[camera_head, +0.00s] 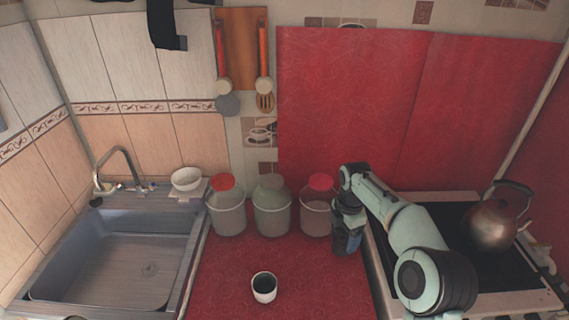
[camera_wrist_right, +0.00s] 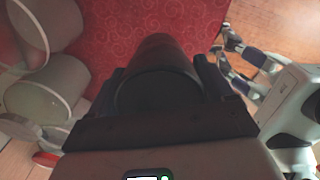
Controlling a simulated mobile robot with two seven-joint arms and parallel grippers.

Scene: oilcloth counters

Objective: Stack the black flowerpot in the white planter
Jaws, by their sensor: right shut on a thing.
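The white planter (camera_head: 264,295) stands upright on the red counter, near its front; its inside looks dark. My right gripper (camera_head: 347,228) is shut on the black flowerpot, to the right of the planter and behind it, apart from it. In the right wrist view the black flowerpot (camera_wrist_right: 157,70) fills the space between the fingers of the right gripper (camera_wrist_right: 158,88). Whether the pot touches the counter is unclear. My left gripper (camera_wrist_right: 227,48) shows only in the right wrist view, with its fingers apart and nothing seen between them.
Several lidded jars (camera_head: 272,212) stand along the back of the counter (camera_head: 225,285), close to my right gripper. A sink (camera_head: 120,260) with a white bowl (camera_head: 186,179) lies left; a stove with a kettle (camera_head: 494,222) lies right. The counter around the planter is clear.

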